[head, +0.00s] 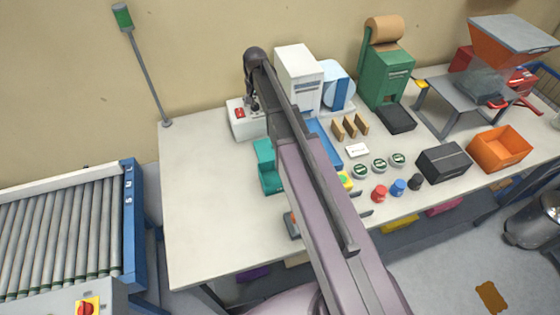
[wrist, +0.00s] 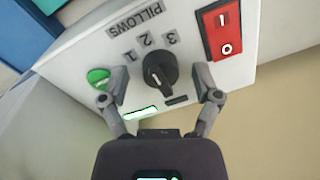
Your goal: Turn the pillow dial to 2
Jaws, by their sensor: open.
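In the wrist view the pillow dial (wrist: 158,70) is a round black knob with a raised grip on a white panel. The labels 1 (wrist: 131,57), 2 (wrist: 147,40) and 3 (wrist: 170,38) arc above it, under a PILLOWS plate (wrist: 135,18). I cannot tell for sure which number the knob points at. My gripper (wrist: 160,88) is open, its two fingers on either side of the dial with visible gaps. In the head view my gripper (head: 253,100) is over the white machine (head: 245,127) at the back of the table; the dial is not discernible there.
A red rocker switch (wrist: 222,32) is right of the dial, close to the right finger. A green button (wrist: 98,77) is by the left finger. A tall white unit (head: 298,65) stands behind my arm. The table's left part (head: 200,200) is clear.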

